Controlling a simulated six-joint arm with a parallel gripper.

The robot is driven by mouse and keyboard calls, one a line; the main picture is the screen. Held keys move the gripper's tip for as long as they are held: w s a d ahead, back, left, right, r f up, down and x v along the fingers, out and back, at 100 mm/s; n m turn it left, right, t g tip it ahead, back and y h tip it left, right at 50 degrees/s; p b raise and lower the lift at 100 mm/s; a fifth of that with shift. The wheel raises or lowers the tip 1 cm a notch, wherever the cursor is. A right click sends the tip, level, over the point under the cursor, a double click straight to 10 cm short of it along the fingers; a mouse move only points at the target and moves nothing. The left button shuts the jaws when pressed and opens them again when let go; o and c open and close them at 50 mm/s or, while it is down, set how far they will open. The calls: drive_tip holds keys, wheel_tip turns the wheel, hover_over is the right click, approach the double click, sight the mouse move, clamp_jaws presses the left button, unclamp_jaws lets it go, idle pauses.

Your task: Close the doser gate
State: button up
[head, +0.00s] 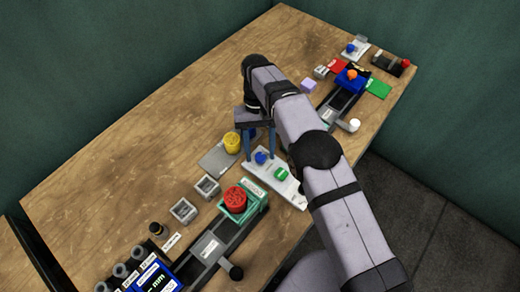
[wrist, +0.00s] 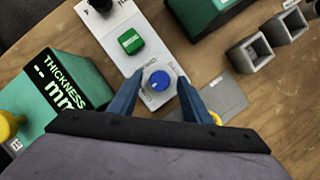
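A white panel (head: 290,188) carries a round blue knob (head: 260,158) and a green button (head: 281,174). In the wrist view the blue knob (wrist: 159,80) sits on a pale round dial with small lettering that I cannot read clearly. The green button (wrist: 131,41) is farther up the same panel. My gripper (head: 260,155) points down over the panel. In the wrist view its two blue fingers (wrist: 158,88) are spread apart on either side of the knob, with a visible gap to it. Nothing is held. I cannot tell which part is the doser gate.
A yellow cylinder (head: 232,142) stands on a grey plate left of my gripper. A green fixture with a red top (head: 235,199) stands nearer. A green thickness display (wrist: 65,85) is at the left in the wrist view. Grey square cups (head: 184,211) stand left. The wood table's left is clear.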

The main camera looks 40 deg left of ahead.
sight(260, 154)
wheel_tip(260, 154, up, 10)
drive_tip(key=shift+b, duration=0.45)
idle(0.3)
